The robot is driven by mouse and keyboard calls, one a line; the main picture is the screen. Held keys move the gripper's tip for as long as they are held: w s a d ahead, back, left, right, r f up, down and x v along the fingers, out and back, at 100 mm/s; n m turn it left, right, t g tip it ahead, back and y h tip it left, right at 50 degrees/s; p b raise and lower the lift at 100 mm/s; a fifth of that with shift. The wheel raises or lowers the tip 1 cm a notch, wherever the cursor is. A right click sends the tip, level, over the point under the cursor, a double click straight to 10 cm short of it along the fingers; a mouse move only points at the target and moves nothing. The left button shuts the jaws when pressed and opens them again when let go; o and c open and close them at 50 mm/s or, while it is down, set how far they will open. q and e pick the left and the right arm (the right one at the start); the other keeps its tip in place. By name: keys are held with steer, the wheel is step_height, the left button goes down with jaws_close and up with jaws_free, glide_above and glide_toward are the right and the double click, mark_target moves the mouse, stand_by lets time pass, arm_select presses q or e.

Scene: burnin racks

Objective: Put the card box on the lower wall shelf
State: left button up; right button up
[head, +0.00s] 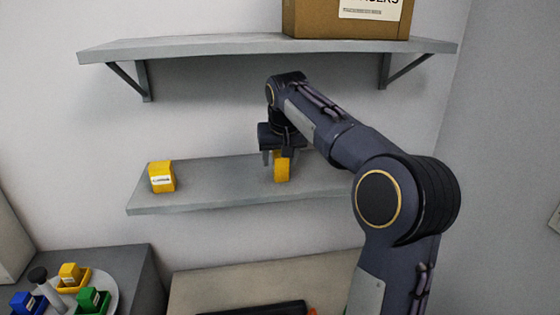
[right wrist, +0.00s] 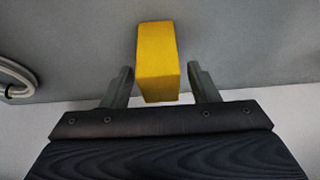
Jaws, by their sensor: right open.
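A yellow card box (head: 282,168) is on the lower wall shelf (head: 222,190), near the shelf's middle. It also shows in the right wrist view (right wrist: 158,62). My right gripper (head: 274,158) is open at this box, coming from above. In the right wrist view, its fingers (right wrist: 160,75) stand on either side of the box with a gap on each side. Another yellow box (head: 161,177) with a white label sits near the left end of the same shelf. My left gripper is not in view.
An upper shelf (head: 200,46) holds a brown carton (head: 320,18) above my right arm. Below left, a round tray (head: 104,278) carries yellow, green and blue small boxes. The lower shelf is clear between its two yellow boxes; my arm hides its right end.

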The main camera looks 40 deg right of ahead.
mark_target(282, 166)
steer(key=v, duration=0.4)
steer(key=shift+s+a, duration=0.1)
steer(key=shift+s+a+f+b, duration=0.25)
steer(key=shift+s+a+b, duration=0.05)
steer(key=shift+s+b, duration=0.25)
steer(key=shift+s+a+f+b, duration=0.2)
steer(key=shift+s+a+b, duration=0.1)
steer(key=shift+s+b, duration=0.25)
steer(key=s+a+b, duration=0.3)
steer(key=s+a, duration=0.1)
steer(key=s, duration=0.3)
steer(key=s+a+f+n+y, duration=0.2)
steer(key=s+a+f+y, duration=0.1)
steer(key=s+a+f, duration=0.5)
steer(key=s+a+f+n+t+y, duration=0.1)
steer(key=s+a+f+n+y, duration=0.1)
steer(key=s+a+f, duration=0.6)
step_height(282, 166, down, 7)
steer(key=shift+s+a+r+y, duration=0.1)
steer(key=shift+s+a+y, duration=0.25)
steer(key=shift+s+y, duration=0.3)
